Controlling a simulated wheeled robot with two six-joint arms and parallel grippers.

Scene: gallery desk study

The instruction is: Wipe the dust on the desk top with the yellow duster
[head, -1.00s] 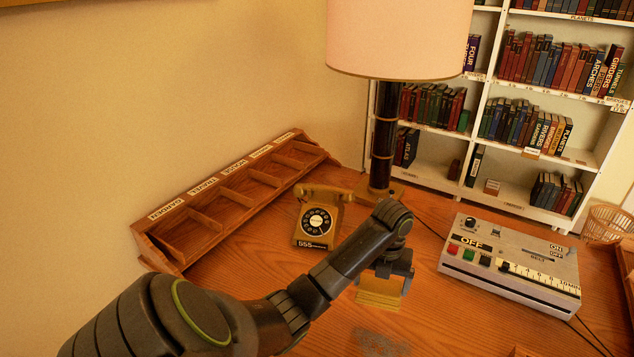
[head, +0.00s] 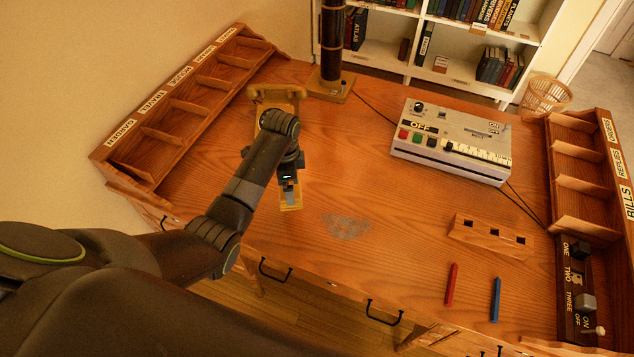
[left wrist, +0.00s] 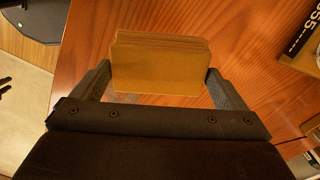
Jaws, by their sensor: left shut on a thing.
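The grey dust patch (head: 346,226) lies on the desk top (head: 390,240) near its front edge, left of the middle. My left gripper (head: 290,190) is shut on the yellow duster (head: 291,205), to the left of the dust. In the left wrist view the duster (left wrist: 160,68) sits between the two fingers, a flat yellowish block with layered edges. I cannot tell whether it touches the wood. My right gripper is in neither view.
The telephone (head: 277,92) stands behind my left arm, partly hidden. The lamp base (head: 330,86) and grey control box (head: 452,140) are farther back. A wooden block with holes (head: 490,237), a red stick (head: 451,284) and a blue stick (head: 496,299) lie at right. Pigeonhole racks (head: 190,100) line both sides.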

